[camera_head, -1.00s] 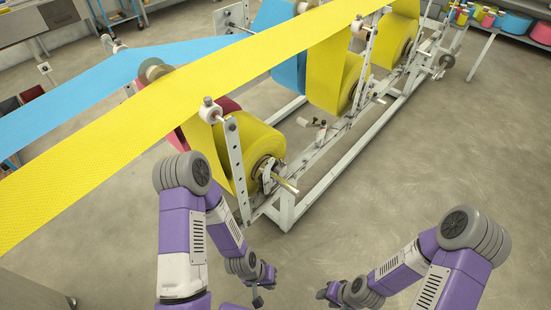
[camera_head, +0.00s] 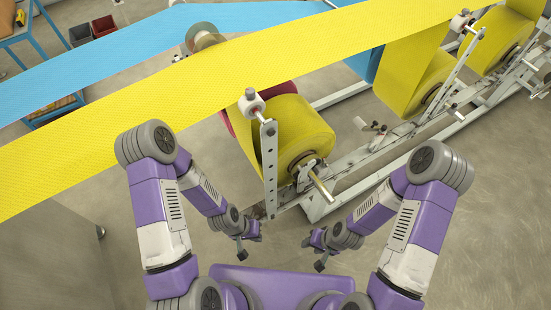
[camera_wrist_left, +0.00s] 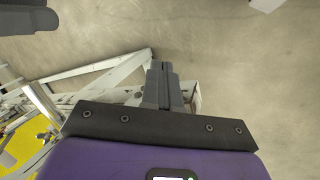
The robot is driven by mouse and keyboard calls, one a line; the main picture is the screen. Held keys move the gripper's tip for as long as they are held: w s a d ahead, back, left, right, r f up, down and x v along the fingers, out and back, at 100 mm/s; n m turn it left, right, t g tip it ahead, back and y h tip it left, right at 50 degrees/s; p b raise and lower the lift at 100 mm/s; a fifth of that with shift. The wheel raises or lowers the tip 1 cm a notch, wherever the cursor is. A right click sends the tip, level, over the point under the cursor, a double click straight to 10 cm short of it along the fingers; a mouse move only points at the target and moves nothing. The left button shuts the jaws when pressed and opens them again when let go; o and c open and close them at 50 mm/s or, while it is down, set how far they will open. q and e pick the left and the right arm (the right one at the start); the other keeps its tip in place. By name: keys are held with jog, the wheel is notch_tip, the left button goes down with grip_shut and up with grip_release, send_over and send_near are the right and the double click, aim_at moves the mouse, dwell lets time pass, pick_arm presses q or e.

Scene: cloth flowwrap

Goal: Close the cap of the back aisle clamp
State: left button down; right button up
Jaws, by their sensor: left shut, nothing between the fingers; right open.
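A yellow roll (camera_head: 305,135) sits on the near part of a white metal frame (camera_head: 320,205). At its facing end, a metal shaft (camera_head: 322,187) sticks out beside a small grey clamp (camera_head: 303,178); whether its cap is open is too small to tell. More yellow rolls with shaft ends stand farther right. I cannot tell which clamp is the back aisle one. My left gripper (camera_head: 241,250) is in front of the frame, left of the shaft, shut and empty. Its closed fingers also show in the left wrist view (camera_wrist_left: 163,85). My right gripper (camera_head: 319,263) is open, apart from the frame.
A perforated upright post (camera_head: 269,165) with a white roller (camera_head: 251,104) stands close beyond my left gripper. A yellow web (camera_head: 190,110) and a blue web (camera_head: 110,70) stretch overhead across the left. Open concrete floor (camera_head: 500,200) lies to the right.

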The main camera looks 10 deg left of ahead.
pick_arm(q)
jog(key=w+a+r+m+h+b, duration=0.1)
jog(key=w+a+r+m, duration=0.15)
jog(key=w+m, duration=0.5)
jog(key=w+a+r+m+h, duration=0.1)
jog(key=w+r+m, duration=0.2)
jog(key=w+m, duration=0.4)
jog(key=w+d+r+m+h+b, duration=0.1)
jog(key=w+d+r+m, duration=0.1)
jog(key=r+m, duration=0.45)
jog(key=w+d+r+m+h+b, duration=0.1)
jog(key=w+d+r+m, duration=0.15)
jog(key=r+m, duration=0.4)
jog(key=w+d+f+b, duration=0.2)
jog(key=d+f+b, duration=0.1)
jog(key=d+f, duration=0.3)
jog(key=shift+d+f+m+g, duration=0.35)
jog(key=shift+d+m+g, duration=0.1)
jog(key=shift+d, duration=0.95)
jog(key=shift+w, duration=0.1)
